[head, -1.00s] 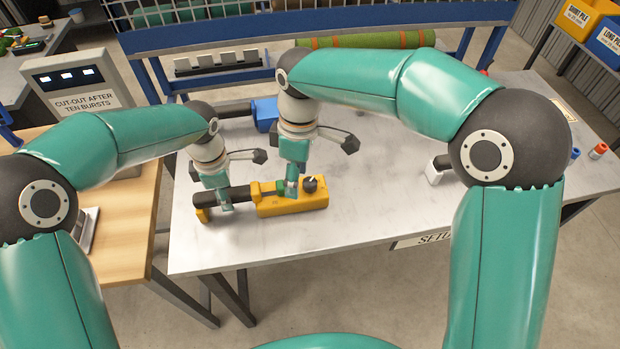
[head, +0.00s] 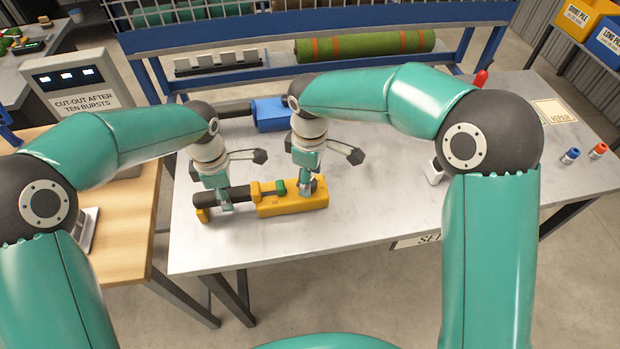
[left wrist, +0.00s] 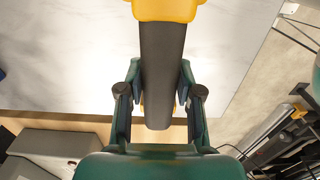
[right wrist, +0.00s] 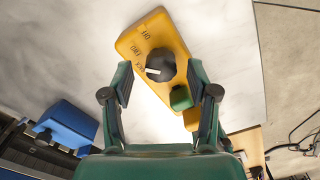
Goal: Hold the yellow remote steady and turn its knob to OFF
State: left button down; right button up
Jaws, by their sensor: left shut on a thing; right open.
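The yellow remote (head: 292,208) lies on the grey table, its dark handle (head: 238,194) pointing left. My left gripper (head: 226,206) is shut on this handle, which also shows between its fingers in the left wrist view (left wrist: 161,75). My right gripper (head: 308,190) is open above the right part of the remote. In the right wrist view its fingers stand apart, with the black knob (right wrist: 160,65) between and beyond them. A green button (right wrist: 180,98) sits beside the knob.
A blue device (head: 268,114) with a dark handle lies behind the remote. A green turf roll (head: 365,46) lies at the back. A display box (head: 75,85) stands at the left. The table to the right of the remote is mostly clear.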

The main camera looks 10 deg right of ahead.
pick_arm(q)
jog(key=shift+f, duration=0.15)
pick_arm(e)
jog(key=shift+f, duration=0.65)
grip_shut()
pick_arm(q)
jog(key=shift+s, duration=0.1)
pick_arm(e)
jog(key=shift+m, duration=0.3)
jog(key=m, duration=0.8)
jog(key=shift+m, duration=0.3)
